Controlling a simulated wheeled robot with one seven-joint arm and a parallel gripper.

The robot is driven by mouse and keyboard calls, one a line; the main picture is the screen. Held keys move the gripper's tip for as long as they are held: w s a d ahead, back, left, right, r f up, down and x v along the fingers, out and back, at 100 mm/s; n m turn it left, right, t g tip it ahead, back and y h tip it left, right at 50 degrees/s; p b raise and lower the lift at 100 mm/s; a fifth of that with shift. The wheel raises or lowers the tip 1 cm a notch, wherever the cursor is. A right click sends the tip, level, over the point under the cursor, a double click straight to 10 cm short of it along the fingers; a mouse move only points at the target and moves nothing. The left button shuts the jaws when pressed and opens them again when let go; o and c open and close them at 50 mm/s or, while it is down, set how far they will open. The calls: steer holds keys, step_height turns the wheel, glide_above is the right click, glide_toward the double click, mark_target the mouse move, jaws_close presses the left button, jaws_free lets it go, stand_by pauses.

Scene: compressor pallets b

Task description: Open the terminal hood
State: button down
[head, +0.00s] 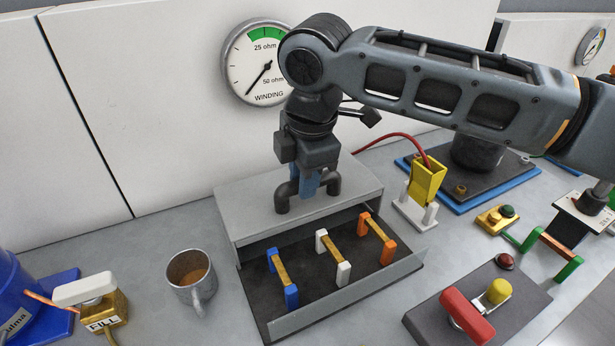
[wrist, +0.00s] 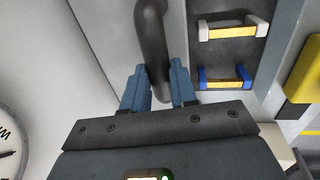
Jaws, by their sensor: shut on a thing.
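The terminal hood (head: 235,208) is a light grey box at the middle of the bench in the head view. It stands at the back of a dark terminal base (head: 300,318), and its front side shows open. A dark arched handle (head: 333,184) stands on the hood's top; it also shows in the wrist view (wrist: 151,35). My gripper (head: 308,188) points down over the hood and is shut on this handle. Its blue fingers (wrist: 158,85) lie on both sides of the handle bar. In front of the hood, blue (head: 281,269), white (head: 332,252) and orange (head: 377,232) ended links lie exposed.
A metal mug (head: 192,282) stands left of the base, near a FILL block (head: 103,312). A yellow holder (head: 428,180) with a red cable is close on the right. A red-handled switch box (head: 470,310) stands front right. A winding gauge (head: 258,62) hangs behind.

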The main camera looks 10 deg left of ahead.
steer(key=c, duration=0.9)
jaws_free()
steer(key=shift+s+d+r+b, duration=0.1)
steer(key=shift+s+d+r, duration=0.1)
steer(key=shift+r, duration=1.1)
steer(key=shift+s+d+r+b, duration=0.1)
steer(key=shift+s+r, duration=0.1)
steer(key=shift+r, duration=1.05)
steer(key=shift+s+d+r+b, duration=0.1)
steer(key=shift+s+d+r, duration=0.1)
steer(key=shift+r, duration=1.1)
